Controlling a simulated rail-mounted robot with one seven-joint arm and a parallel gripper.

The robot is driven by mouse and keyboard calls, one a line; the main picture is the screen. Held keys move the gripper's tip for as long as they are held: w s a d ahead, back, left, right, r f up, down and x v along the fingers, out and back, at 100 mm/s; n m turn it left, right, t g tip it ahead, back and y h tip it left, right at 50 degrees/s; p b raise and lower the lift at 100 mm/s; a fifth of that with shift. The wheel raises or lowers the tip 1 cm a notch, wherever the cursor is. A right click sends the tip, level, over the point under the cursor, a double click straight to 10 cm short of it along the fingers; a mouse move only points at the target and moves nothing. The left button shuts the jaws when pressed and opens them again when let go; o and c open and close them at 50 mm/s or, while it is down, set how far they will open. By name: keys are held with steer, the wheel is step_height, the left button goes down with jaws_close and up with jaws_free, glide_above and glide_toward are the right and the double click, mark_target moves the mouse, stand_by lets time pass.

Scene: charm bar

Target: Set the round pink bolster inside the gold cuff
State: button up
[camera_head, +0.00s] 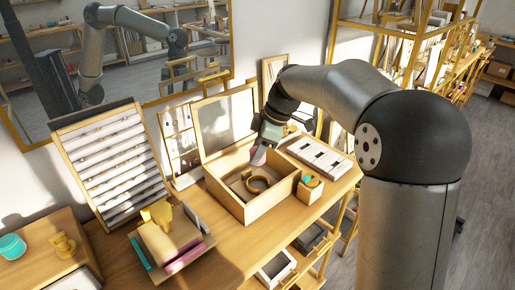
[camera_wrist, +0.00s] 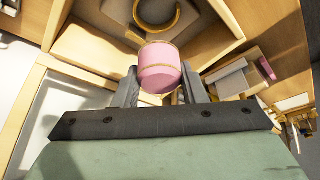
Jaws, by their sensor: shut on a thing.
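The round pink bolster (camera_wrist: 160,68) is a short pink cylinder with gold trim, held between the two fingers of my gripper (camera_wrist: 158,90) in the wrist view. In the head view the bolster (camera_head: 259,156) shows small and pink below my gripper (camera_head: 264,148), above the back of the open wooden box. The gold cuff (camera_head: 257,183) is an open ring lying inside that box. In the wrist view the cuff (camera_wrist: 176,22) shows beyond the bolster, apart from it, at the top of the picture. My gripper is shut on the bolster.
The wooden box (camera_head: 245,213) has raised walls and an upright lid frame (camera_head: 228,118) behind it. A small box with teal and orange items (camera_head: 310,188) stands at its right. A white slotted tray (camera_head: 320,155) lies behind that. A slanted display rack (camera_head: 113,160) stands left.

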steer(key=b, duration=0.5)
glide_above(254, 187)
steer(key=d, duration=0.1)
steer(key=shift+w+f, duration=0.15)
steer(key=shift+f, duration=3.25)
steer(key=shift+f+b, duration=1)
steer(key=shift+f, duration=0.1)
steer(key=shift+d+f, duration=0.15)
steer(key=shift+f, duration=0.3)
steer(key=o, duration=1)
steer(key=shift+f+b, duration=0.1)
steer(key=shift+b, duration=0.2)
steer(key=v, duration=1.8)
steer(key=shift+a+r+p, duration=0.2)
steer(key=shift+r+p, duration=0.15)
steer(key=shift+p, duration=0.05)
